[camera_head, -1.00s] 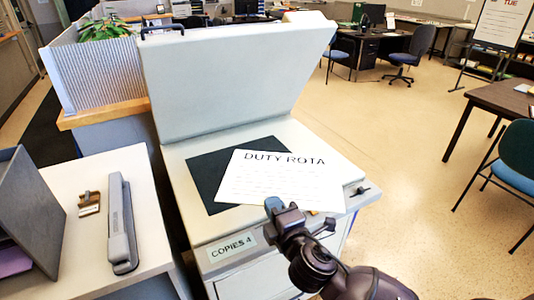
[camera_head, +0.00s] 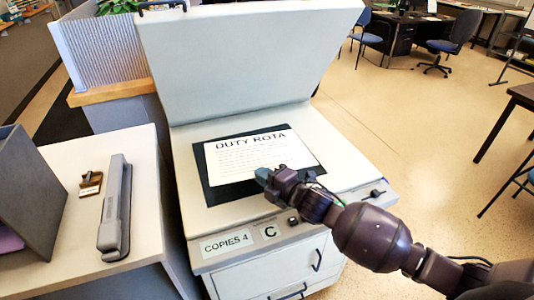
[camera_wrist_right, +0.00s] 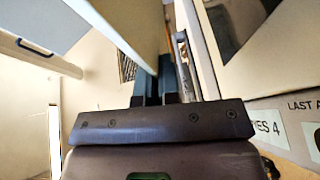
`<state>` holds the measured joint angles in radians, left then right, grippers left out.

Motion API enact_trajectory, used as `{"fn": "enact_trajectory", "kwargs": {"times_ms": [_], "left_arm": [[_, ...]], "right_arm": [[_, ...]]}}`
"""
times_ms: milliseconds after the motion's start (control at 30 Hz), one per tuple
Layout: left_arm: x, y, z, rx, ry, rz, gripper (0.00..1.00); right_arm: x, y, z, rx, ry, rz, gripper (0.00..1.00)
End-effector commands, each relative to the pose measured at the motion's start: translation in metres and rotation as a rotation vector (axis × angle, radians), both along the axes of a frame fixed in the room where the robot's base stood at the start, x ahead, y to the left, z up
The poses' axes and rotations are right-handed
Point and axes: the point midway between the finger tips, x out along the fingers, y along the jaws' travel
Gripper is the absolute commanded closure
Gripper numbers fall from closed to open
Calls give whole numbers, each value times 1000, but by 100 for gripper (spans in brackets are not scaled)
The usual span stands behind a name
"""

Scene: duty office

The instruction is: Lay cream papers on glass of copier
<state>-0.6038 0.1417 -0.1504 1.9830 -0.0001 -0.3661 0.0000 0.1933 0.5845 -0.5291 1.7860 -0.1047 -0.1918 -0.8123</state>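The cream papers (camera_head: 258,158), headed DUTY ROTA, are over the dark glass (camera_head: 220,197) of the copier (camera_head: 350,170), inside its outline with a dark border showing around them. Whether they touch the glass or hover just above it I cannot tell. My right gripper (camera_head: 264,176) is at their front edge, its fingers close together on it. In the right wrist view the gripper (camera_wrist_right: 158,78) has a pale sheet (camera_wrist_right: 135,25) running out from between its fingers. The copier lid (camera_head: 250,60) stands raised behind the glass. My left gripper is not in view.
Left of the copier, a pale counter (camera_head: 150,190) holds a long grey stapler-like object (camera_head: 115,210), a small brown item (camera_head: 90,184) and a dark grey holder (camera_head: 40,190). A corrugated planter (camera_head: 100,55) stands behind. Open floor (camera_head: 400,130) lies to the right.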

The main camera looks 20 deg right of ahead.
Motion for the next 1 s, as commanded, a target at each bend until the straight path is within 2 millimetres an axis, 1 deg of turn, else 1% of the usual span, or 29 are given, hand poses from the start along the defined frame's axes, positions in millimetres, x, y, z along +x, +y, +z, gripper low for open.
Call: {"fn": "enact_trajectory", "kwargs": {"times_ms": [33, 100, 200, 333, 467, 633, 1000], "left_arm": [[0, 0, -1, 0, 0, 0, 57], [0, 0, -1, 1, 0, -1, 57], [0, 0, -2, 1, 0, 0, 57], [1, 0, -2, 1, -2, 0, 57], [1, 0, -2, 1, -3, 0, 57], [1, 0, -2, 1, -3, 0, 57], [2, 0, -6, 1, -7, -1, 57]], "right_arm": [[10, -4, 2, -6, 3, 22, 100], [22, -8, 4, -7, 14, 47, 100], [37, -15, 9, -5, 30, 71, 100], [52, -24, 16, -3, 45, 86, 100], [60, -29, 20, -1, 54, 91, 100], [65, -30, 21, 1, 68, 93, 100], [82, -29, 13, 2, 156, 93, 100]]}}
